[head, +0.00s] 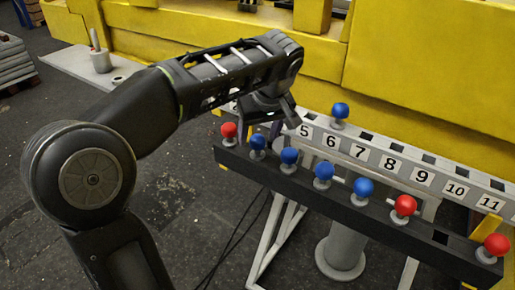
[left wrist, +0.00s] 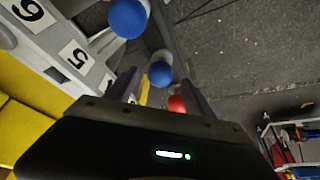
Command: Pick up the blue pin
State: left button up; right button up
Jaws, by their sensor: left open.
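Several blue pins with round heads stand in the dark front rail (head: 300,182). The leftmost blue pin (head: 258,142) is just below my left gripper (head: 270,118). Other blue pins (head: 289,156) follow to the right. One more blue pin (head: 340,110) stands in the numbered rail behind. In the left wrist view, my left gripper (left wrist: 158,84) is open, and a blue pin (left wrist: 160,73) shows between its fingers, with no clear contact. A second blue pin (left wrist: 128,18) is farther up. My right gripper is not in view.
Red pins stand in the front rail at left (head: 228,130) and right (head: 405,205). The grey numbered rail (head: 410,168) runs close behind, with empty square holes. A yellow machine (head: 430,60) fills the back. The floor at lower left is clear.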

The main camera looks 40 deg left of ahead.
aim_at(258, 137)
pick_arm(q)
jog(key=shift+x, duration=1.5)
grip_shut()
